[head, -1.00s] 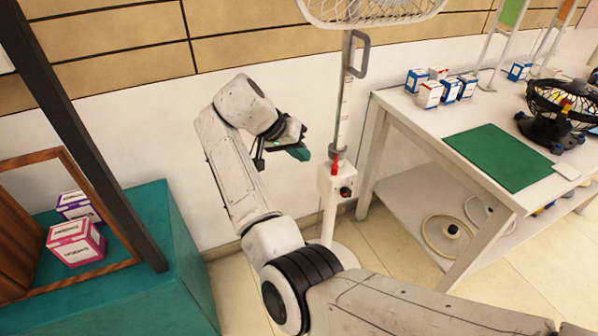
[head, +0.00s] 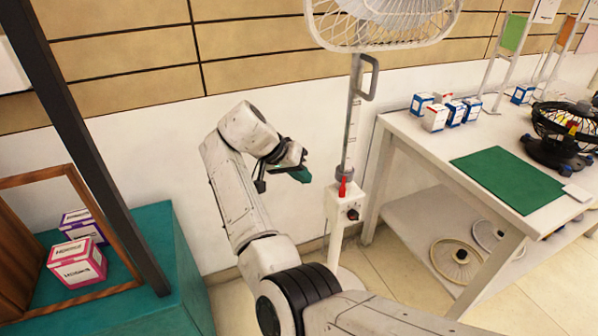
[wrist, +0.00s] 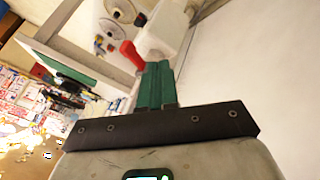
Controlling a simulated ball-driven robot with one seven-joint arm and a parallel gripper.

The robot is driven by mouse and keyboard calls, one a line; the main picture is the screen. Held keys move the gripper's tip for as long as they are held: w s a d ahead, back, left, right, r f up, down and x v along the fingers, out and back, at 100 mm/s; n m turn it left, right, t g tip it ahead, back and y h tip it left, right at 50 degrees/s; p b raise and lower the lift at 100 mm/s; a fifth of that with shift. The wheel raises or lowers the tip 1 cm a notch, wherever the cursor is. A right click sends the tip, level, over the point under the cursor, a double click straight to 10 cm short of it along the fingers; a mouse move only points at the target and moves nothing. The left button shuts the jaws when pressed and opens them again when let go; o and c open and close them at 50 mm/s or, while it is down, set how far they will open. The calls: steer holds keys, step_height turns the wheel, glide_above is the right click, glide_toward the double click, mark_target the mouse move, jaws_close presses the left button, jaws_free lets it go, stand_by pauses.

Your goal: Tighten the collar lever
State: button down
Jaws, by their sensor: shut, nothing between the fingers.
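The red collar lever (head: 342,187) points up just below the grey collar (head: 345,172) on the pole of a standing fan (head: 390,15), above the white control box (head: 345,207). My gripper (head: 300,175), with green fingers, is to the left of the lever, apart from it in the picture. In the wrist view its fingers (wrist: 155,86) are shut together with nothing between them. The red lever (wrist: 131,54) shows just past the fingertips, by the white stand. I cannot tell the exact gap in depth.
A white table (head: 405,130) at right holds a green mat (head: 510,178), small boxes and a black fan (head: 562,135), with fan covers on its lower shelf. A teal cabinet (head: 180,270) with boxes in a wooden frame is at left. A grey handle (head: 371,78) juts from the pole.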

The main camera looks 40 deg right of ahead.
mark_target(343, 187)
steer(key=s+d+f, duration=0.3)
steer(key=d+f, duration=0.1)
steer(key=d, duration=0.1)
steer(key=shift+s+d+f, duration=0.15)
steer(key=shift+s+d, duration=0.2)
steer(key=shift+s, duration=0.05)
steer(key=shift+s, duration=0.1)
